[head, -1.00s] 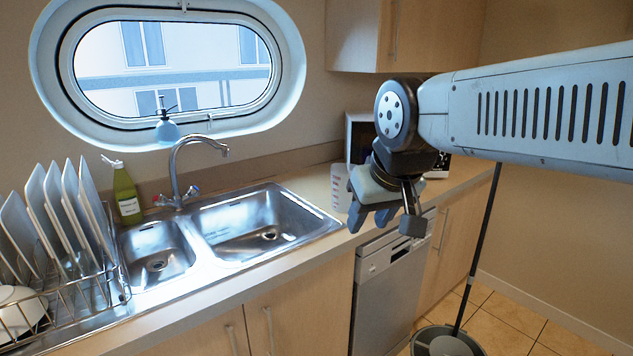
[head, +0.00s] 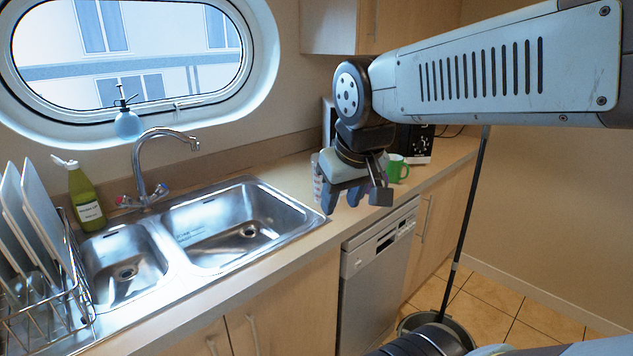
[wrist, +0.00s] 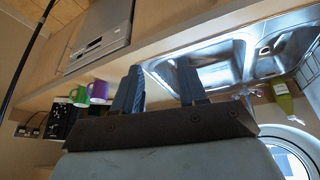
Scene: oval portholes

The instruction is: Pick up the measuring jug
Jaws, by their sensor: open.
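The measuring jug (head: 317,178) is clear with red markings. It stands on the counter right of the sink in the head view, mostly hidden behind my gripper (head: 354,196). My gripper is open, fingers pointing down, in front of the jug in the picture; I cannot tell the gap between them. In the wrist view, which looks upside down, my gripper's two fingers (wrist: 158,82) are apart with nothing between them. I cannot make out the jug there.
A green mug (head: 397,168) stands right of my gripper, and a purple mug (wrist: 100,89) shows in the wrist view. The steel sink (head: 240,225) and a green bottle (head: 86,197) are to the left. A dishwasher (head: 378,270) is below the counter. A mop handle (head: 468,210) stands at right.

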